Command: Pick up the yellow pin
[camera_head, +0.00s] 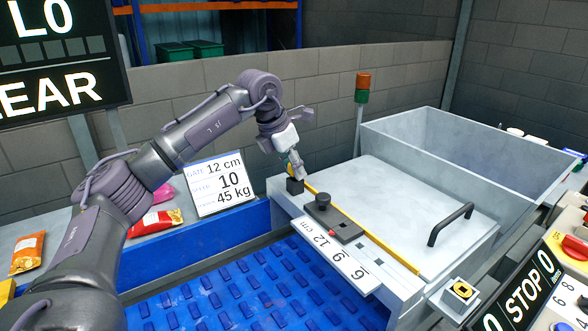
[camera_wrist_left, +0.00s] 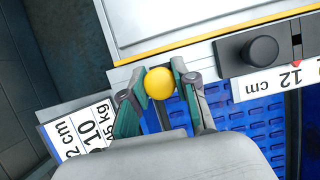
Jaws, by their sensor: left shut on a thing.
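The yellow pin shows in the left wrist view as a round yellow knob (camera_wrist_left: 159,83). My left gripper (camera_head: 295,172) is at the near left corner of the machine, just above a small black block (camera_head: 295,187). In the wrist view its two green-sided fingers are closed on either side of the knob. In the head view the fingers mostly hide the pin, and I cannot tell whether its lower end is still in the block. My right gripper is not in view.
A black slider with a knob (camera_head: 323,201) and a number scale (camera_head: 333,254) lie beside the pin's corner. A flat lid with a black handle (camera_head: 451,224) is to the right. A blue conveyor (camera_head: 240,290) runs in front. A sign (camera_head: 223,186) stands behind.

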